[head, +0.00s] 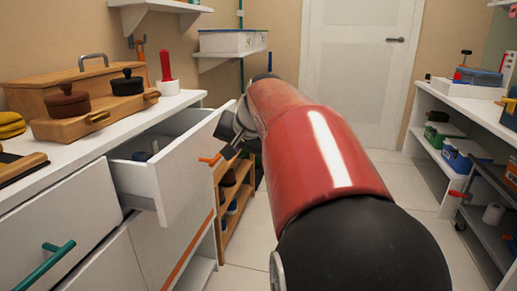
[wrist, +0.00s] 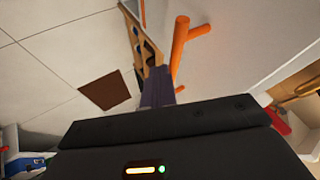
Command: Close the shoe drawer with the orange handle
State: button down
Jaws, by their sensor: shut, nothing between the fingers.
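The white drawer (head: 185,172) with a small orange handle (head: 210,160) is pulled out from the white counter on the left. A small grey-blue item (head: 143,155) shows inside it. My gripper (head: 229,152) is just beside the drawer front, close to the handle, and partly hidden by my red arm. In the wrist view the orange handle (wrist: 184,45) sticks out from the pale drawer front (wrist: 235,50). My gripper's narrow dark fingers (wrist: 158,85) are shut and empty, just beside the handle. I cannot tell whether they touch the drawer.
A teal-handled drawer front (head: 50,255) is at the lower left. Wooden trays and dark pots (head: 68,102) stand on the counter. A wooden rack (head: 236,195) stands beyond the drawer. White shelves (head: 450,150) line the right side. The tiled floor between is clear.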

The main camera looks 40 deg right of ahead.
jog(key=w+a+p, duration=0.1)
jog(key=w+a, duration=0.1)
jog(key=w+a+p, duration=0.1)
jog(key=w+a, duration=0.1)
jog(key=w, duration=0.1)
jog(key=w+a+p, duration=0.1)
jog(key=w+a, duration=0.2)
jog(key=shift+w+r, duration=0.1)
jog(key=shift+w, duration=0.1)
jog(key=shift+a, duration=0.1)
